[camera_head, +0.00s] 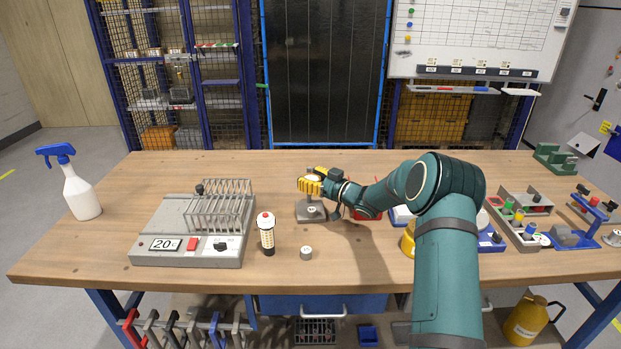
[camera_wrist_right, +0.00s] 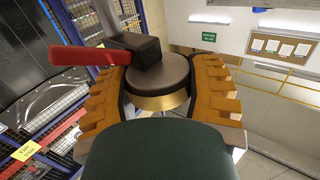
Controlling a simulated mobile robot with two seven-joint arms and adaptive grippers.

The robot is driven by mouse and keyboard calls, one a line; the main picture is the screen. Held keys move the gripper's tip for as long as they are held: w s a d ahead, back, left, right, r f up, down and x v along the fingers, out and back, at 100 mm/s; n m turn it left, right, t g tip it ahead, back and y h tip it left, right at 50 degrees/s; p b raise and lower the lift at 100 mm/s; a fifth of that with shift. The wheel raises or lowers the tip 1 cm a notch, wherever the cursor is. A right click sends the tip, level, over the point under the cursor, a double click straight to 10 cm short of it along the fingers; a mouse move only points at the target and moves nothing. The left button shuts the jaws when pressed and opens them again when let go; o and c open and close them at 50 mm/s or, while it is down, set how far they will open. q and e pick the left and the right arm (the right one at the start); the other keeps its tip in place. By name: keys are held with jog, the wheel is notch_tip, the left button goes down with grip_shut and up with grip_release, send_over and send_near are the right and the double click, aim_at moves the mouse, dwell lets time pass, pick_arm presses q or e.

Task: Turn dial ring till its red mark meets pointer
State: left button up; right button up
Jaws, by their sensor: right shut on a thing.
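My right gripper (camera_head: 313,185) reaches over the workbench to a small jig with a grey base (camera_head: 311,211). In the right wrist view its orange-padded fingers (camera_wrist_right: 160,88) close from both sides around the dial ring, a round dark disc (camera_wrist_right: 162,72) with a brass band (camera_wrist_right: 162,102). A black block (camera_wrist_right: 134,48) with a red bar (camera_wrist_right: 85,56) sits against the disc; the bar, possibly the pointer, sticks out to the left. I cannot make out the ring's red mark. The fingers hide much of the jig's top in the head view. My left gripper is not in view.
A grey unit with a wire rack (camera_head: 150,250) stands left of the jig. A spray bottle (camera_head: 80,195) is far left. Trays (camera_head: 520,240) with parts crowd the right.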

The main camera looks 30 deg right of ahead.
jog(key=shift+f, duration=0.15)
jog(key=o, duration=1.2)
jog(key=shift+a, duration=0.1)
